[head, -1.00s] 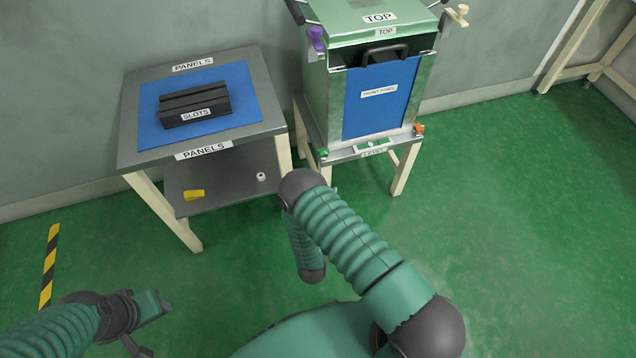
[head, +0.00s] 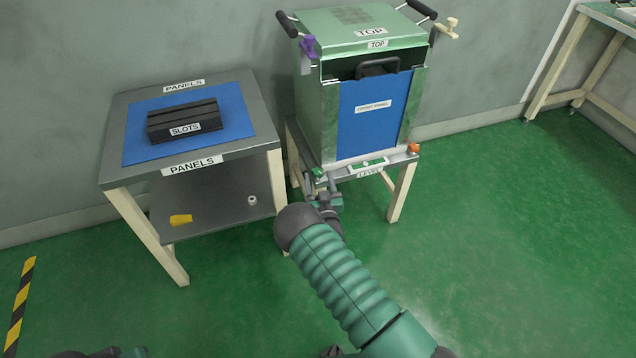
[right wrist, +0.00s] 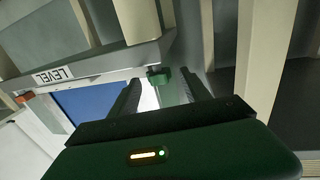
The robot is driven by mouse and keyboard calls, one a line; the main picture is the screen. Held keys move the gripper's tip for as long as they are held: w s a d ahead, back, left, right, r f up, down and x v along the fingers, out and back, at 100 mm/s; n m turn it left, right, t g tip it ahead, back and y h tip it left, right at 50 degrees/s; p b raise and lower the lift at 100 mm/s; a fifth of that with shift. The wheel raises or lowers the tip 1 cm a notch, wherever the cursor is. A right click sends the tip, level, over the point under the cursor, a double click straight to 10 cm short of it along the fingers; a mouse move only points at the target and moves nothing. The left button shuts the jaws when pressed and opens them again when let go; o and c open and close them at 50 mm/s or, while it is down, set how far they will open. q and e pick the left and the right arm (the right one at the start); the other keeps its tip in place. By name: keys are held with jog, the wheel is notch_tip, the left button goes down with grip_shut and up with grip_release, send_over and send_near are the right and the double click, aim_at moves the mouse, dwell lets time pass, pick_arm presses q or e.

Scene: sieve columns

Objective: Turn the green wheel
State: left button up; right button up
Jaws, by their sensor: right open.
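The green wheel (head: 318,172) is a small green knob at the front left corner of the stand under the metal box. It also shows in the right wrist view (right wrist: 158,75), near the tips of my right gripper's fingers. My right gripper (head: 322,186) is at this corner, just below and beside the wheel, partly hidden by its own arm. In the right wrist view its two dark fingers (right wrist: 161,80) are apart, with the wheel between or just beyond their tips; contact cannot be told. Only a sliver of my left arm shows at the bottom left edge.
The metal box with a blue front panel (head: 365,120) has a purple knob (head: 308,45) and a cream knob (head: 447,28) above. An orange knob (head: 413,149) is at the stand's right corner. A panels table (head: 120,150) stands left. Green floor is clear at right.

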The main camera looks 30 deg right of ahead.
jog(key=shift+w+d+f, duration=0.1)
jog(key=shift+w+d, duration=0.35)
jog(key=shift+a, duration=0.15)
jog(key=shift+c, duration=0.9)
grip_shut()
jog(key=shift+a+m+h, duration=0.15)
jog(key=shift+m+h, duration=0.15)
jog(key=shift+h, duration=0.1)
jog(key=m+g+h+b, duration=0.3)
jog(key=h, duration=0.1)
jog(key=shift+w+a+f, duration=0.1)
jog(key=shift+w+a, duration=0.15)
jog(key=shift+a, duration=0.05)
jog(key=shift+w+a+m+g+h+b, duration=0.1)
jog(key=shift+m+g+h+b, duration=0.8)
jog(key=shift+g+b, duration=0.1)
jog(key=shift+m+g+h+b, duration=0.35)
jog(key=shift+m+g+h, duration=0.05)
jog(key=shift+g, duration=0.1)
